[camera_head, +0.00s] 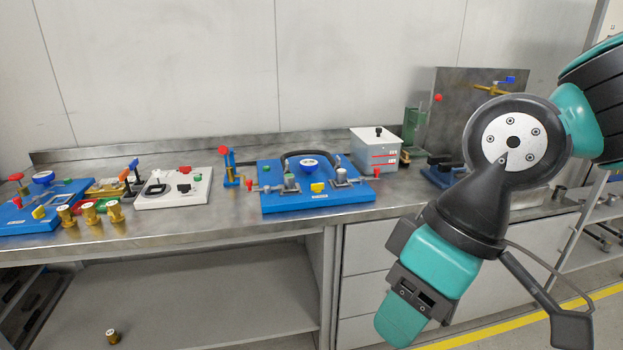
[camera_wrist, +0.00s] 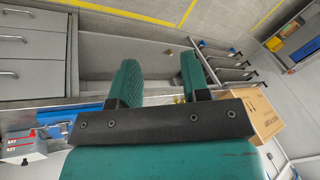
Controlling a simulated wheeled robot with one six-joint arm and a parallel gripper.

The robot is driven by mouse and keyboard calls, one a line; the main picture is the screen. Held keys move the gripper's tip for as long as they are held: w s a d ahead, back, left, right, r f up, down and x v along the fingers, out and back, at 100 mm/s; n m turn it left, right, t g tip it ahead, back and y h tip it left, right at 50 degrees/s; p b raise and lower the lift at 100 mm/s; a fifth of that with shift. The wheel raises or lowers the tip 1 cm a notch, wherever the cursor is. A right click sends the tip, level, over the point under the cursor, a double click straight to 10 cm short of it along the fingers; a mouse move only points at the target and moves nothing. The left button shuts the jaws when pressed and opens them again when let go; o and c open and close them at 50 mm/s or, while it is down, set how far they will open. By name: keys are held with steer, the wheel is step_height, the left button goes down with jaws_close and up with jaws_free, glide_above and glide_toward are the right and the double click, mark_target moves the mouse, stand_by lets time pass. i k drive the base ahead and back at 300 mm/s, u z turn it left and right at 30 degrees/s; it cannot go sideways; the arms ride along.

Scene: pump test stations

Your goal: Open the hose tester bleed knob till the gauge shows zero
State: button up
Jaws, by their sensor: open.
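A blue-based station (camera_head: 330,200) with a black hose arched across its back stands mid-bench in the head view; it looks like the hose tester. The gauge needle is too small to read, and I cannot tell which knob is the bleed knob. My gripper (camera_wrist: 162,78) is open and empty, its two green fingers apart. It hangs in front of the drawers, right of the station and clear of it.
Another blue station (camera_head: 38,215), brass fittings (camera_head: 89,213), a white panel (camera_head: 172,190) and a red-topped stand (camera_head: 228,167) are to the left. A grey box (camera_head: 376,149) stands behind right. A cardboard box (camera_wrist: 252,115) shows in the wrist view. The bench's front strip is mostly clear.

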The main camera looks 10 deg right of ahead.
mark_target(317, 188)
steer(key=z, duration=0.05)
steer(key=i, duration=1.15)
steer(key=u, duration=0.05)
